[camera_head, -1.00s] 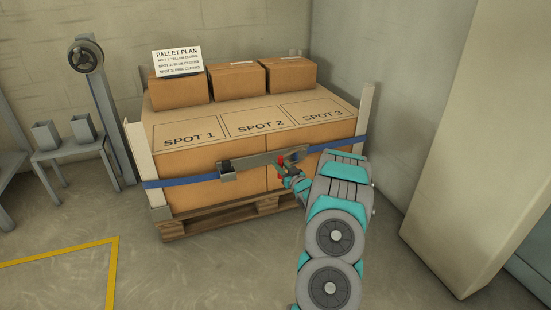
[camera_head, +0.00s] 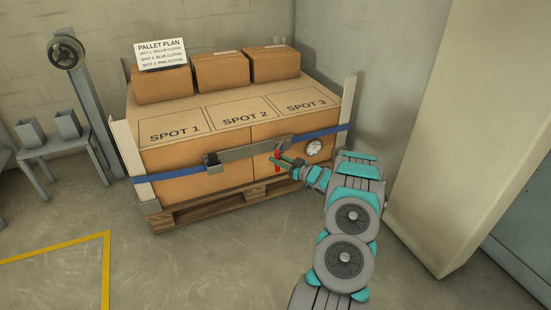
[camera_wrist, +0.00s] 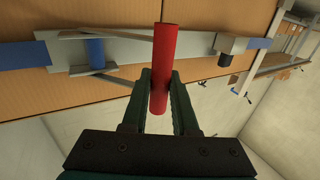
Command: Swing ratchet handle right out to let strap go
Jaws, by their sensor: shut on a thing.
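The red ratchet handle (camera_head: 277,160) stands upright in front of the pallet load. In the wrist view the red grip (camera_wrist: 162,40) sits between my fingers, with grey metal side arms (camera_wrist: 110,34) running left from it to the ratchet. My gripper (camera_wrist: 160,78) is shut on the red grip; in the head view my gripper (camera_head: 285,162) is small, at the load's front. The blue strap (camera_head: 165,179) spans the front between two pale corner posts.
A round dial (camera_head: 314,148) shows on the load's front, right of my gripper. Three cartons (camera_head: 222,71) and a pallet plan sign (camera_head: 162,53) stand at the back of the load. A pale pillar (camera_head: 445,130) is at right. The floor at front left is clear.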

